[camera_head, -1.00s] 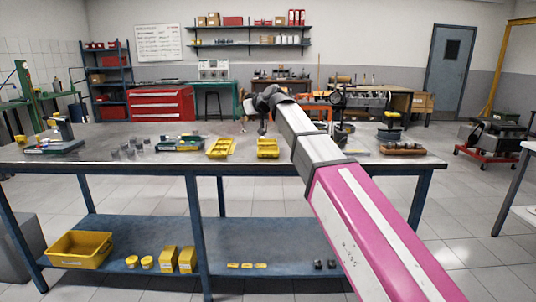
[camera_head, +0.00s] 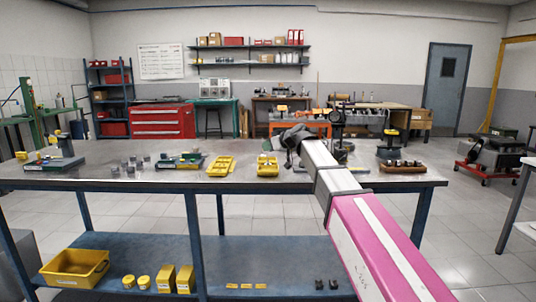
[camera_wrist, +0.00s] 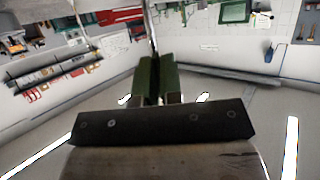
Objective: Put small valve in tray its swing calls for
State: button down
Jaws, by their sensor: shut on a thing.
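My gripper (camera_wrist: 157,82) has dark green fingers, close together on a thin grey stem (camera_wrist: 152,35) that runs up out of the wrist view. It looks like the small valve; its head is not clear. In the head view my gripper's end (camera_head: 290,156) is dark and partly hidden by my wrist, low over the table and right of the yellow trays. The left yellow tray (camera_head: 219,167) and the right yellow tray (camera_head: 267,167) stand side by side on the steel table. I cannot read any marks on them.
Left on the table (camera_head: 110,182) are several small grey cylinders (camera_head: 130,169) and two fixtures, one (camera_head: 180,161) near the left tray. A dark stand (camera_head: 337,130) is behind my arm. A brown rack (camera_head: 402,167) sits at the right end. The front strip is clear.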

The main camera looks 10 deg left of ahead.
aim_at(268, 161)
jog(key=shift+f, duration=1.55)
jog(key=shift+f, duration=0.1)
jog(key=c, duration=1.3)
grip_release()
jog(key=v, duration=1.2)
